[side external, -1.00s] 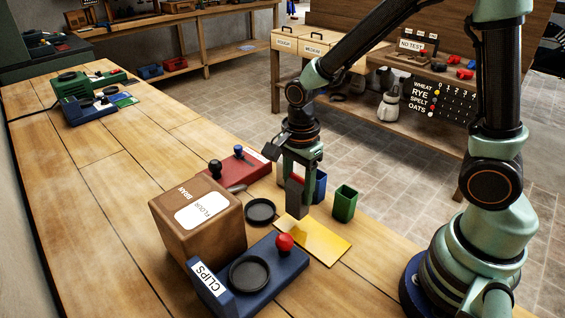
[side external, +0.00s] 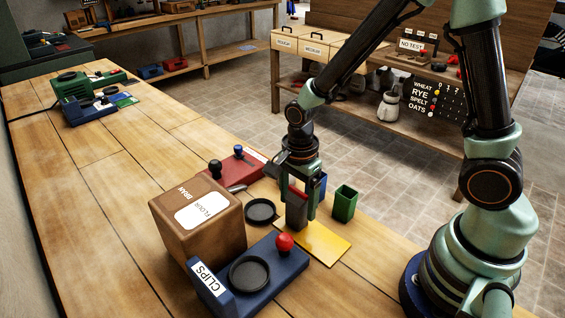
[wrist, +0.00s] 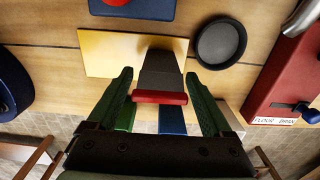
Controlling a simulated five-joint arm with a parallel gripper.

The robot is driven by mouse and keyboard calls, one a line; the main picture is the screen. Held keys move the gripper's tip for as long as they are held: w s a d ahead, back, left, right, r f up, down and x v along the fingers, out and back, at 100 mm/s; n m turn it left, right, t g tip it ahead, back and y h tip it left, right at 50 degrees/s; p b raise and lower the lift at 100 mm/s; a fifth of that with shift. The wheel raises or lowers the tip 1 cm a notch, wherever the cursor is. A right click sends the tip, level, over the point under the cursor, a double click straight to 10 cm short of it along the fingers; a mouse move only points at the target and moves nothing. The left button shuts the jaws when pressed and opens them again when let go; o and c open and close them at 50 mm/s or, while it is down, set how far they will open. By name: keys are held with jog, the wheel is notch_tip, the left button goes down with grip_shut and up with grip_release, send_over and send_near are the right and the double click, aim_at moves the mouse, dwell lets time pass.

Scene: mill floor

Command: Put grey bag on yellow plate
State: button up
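The grey bag (wrist: 160,70), dark grey with a red top edge, is upright between the fingers of my gripper (side external: 298,211). In the wrist view the fingers of my gripper (wrist: 159,74) stand close along both sides of it, and its red top fills the gap. The yellow plate (side external: 318,246) is a flat sheet on the bench. The bag's lower end is over the plate's far-left part in the side view; I cannot tell whether it touches. In the wrist view the yellow plate (wrist: 105,55) shows mostly left of the bag.
A blue block with a red knob (side external: 285,241) and CLIPS label is near the plate. A black round dish (side external: 261,211), brown flour box (side external: 198,225) and red block (side external: 240,168) stand left of it. A green bin (side external: 345,203) and blue bin (side external: 323,187) are behind.

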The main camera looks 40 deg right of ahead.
notch_tip(320, 180, up, 12)
jog(key=s+d+r+n+t, duration=0.2)
jog(key=r+n, duration=0.2)
jog(key=n, duration=0.5)
jog(key=s+d+r+n+t, duration=0.2)
jog(key=d+r+n+t, duration=0.1)
jog(key=n, duration=0.6)
jog(key=shift+s+d+r+t, duration=0.3)
jog(key=shift+s+r, duration=0.1)
jog(key=shift+r, duration=0.15)
